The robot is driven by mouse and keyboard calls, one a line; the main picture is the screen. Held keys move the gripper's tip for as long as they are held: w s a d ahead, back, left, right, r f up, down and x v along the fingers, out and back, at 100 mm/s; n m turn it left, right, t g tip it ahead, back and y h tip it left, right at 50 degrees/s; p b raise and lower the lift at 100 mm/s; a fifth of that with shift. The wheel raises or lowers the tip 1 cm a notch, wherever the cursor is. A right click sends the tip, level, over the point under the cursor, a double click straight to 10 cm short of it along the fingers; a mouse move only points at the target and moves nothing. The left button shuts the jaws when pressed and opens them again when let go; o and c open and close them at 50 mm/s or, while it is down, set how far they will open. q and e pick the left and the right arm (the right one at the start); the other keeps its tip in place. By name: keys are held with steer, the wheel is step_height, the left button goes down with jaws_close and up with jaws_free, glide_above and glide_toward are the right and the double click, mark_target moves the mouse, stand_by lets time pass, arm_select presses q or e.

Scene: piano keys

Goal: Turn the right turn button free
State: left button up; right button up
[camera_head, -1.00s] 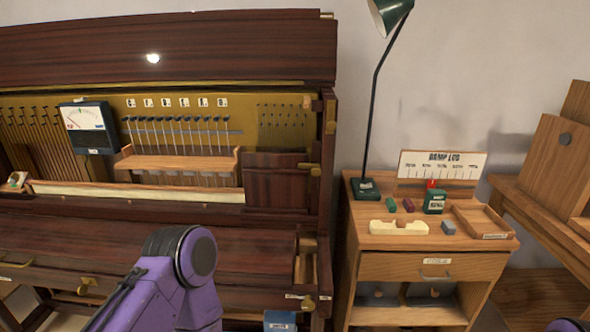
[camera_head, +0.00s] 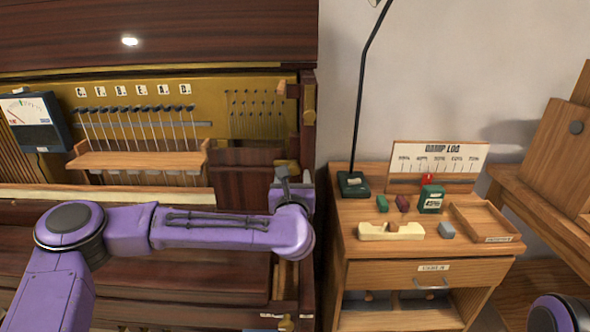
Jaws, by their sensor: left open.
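A small brass turn piece (camera_head: 292,165) sits on the piano's right post, beside the dark wooden panel (camera_head: 240,174); it is partly covered. My left gripper (camera_head: 284,174) is right in front of it and overlaps it in this view. The gripper is open, small and dark here, and I cannot tell whether it touches the brass. Another brass piece (camera_head: 286,322) shows low at the piano's right end, well below my gripper. I cannot tell from the picture which brass piece is the named button. My right gripper is not in view.
A wooden cabinet (camera_head: 400,274) stands right of the piano, with a lamp (camera_head: 353,183), a cream block (camera_head: 391,232), a green box (camera_head: 431,199) and a tray (camera_head: 485,224) on top. A meter (camera_head: 32,123) and a hammer rack (camera_head: 140,160) are at the left.

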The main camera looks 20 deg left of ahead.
arm_select(q)
steer(key=shift+x, duration=1.4)
steer(key=shift+d, duration=0.2)
steer(key=c, duration=1)
steer(key=shift+c, duration=0.2)
steer(key=shift+m, duration=0.5)
steer(key=m, duration=0.7)
steer(key=shift+d+m, duration=0.1)
steer(key=shift+m, duration=0.2)
steer(key=m+p, duration=0.1)
steer(key=m, duration=0.4)
steer(key=shift+f, duration=0.1)
steer(key=shift+f+m+p, duration=0.15)
steer(key=shift+m+p, duration=0.7)
steer(key=shift+m, duration=1.35)
